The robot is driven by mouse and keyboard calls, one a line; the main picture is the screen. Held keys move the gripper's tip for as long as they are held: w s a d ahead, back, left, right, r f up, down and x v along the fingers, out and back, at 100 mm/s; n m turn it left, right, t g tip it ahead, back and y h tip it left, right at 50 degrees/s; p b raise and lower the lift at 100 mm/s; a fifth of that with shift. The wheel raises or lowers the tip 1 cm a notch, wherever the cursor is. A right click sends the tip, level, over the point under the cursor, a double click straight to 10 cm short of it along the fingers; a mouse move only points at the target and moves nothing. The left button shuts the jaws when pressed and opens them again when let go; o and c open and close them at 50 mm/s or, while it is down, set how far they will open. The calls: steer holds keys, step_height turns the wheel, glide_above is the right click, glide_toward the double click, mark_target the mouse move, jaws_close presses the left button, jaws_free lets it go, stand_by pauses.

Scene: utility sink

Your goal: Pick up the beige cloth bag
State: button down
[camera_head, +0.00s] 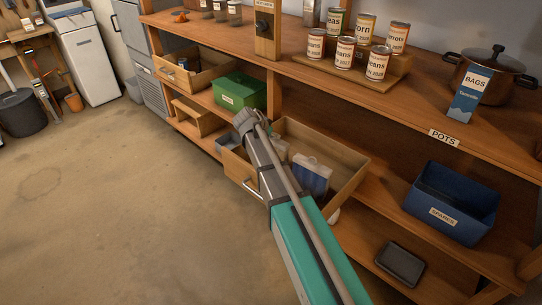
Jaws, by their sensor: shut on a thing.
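My arm (305,245) reaches up from the bottom middle and crosses in front of an open wooden drawer. Its grey far end (247,122) is over the drawer's left part, just below the green box. I cannot make out the fingertips or anything between them. No beige cloth bag can be clearly told in this view. A small pale shape (333,215) shows just below the drawer's right side, too small to name. The open drawer (348,186) holds a clear-topped blue case (311,176) and pale items partly hidden by my arm.
A green box (240,92) stands on the shelf behind the drawer. A blue bin (451,212) and a dark tray (399,264) are on lower shelves at right. Cans (345,53), a pot (490,75) and a blue-and-white bags box (470,93) stand on top.

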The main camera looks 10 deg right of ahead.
steer(key=shift+r, duration=0.15)
step_height(320, 180, up, 10)
steer(key=p, duration=1)
steer(key=shift+f, duration=0.2)
steer(key=shift+r, duration=0.1)
stand_by(0.6)
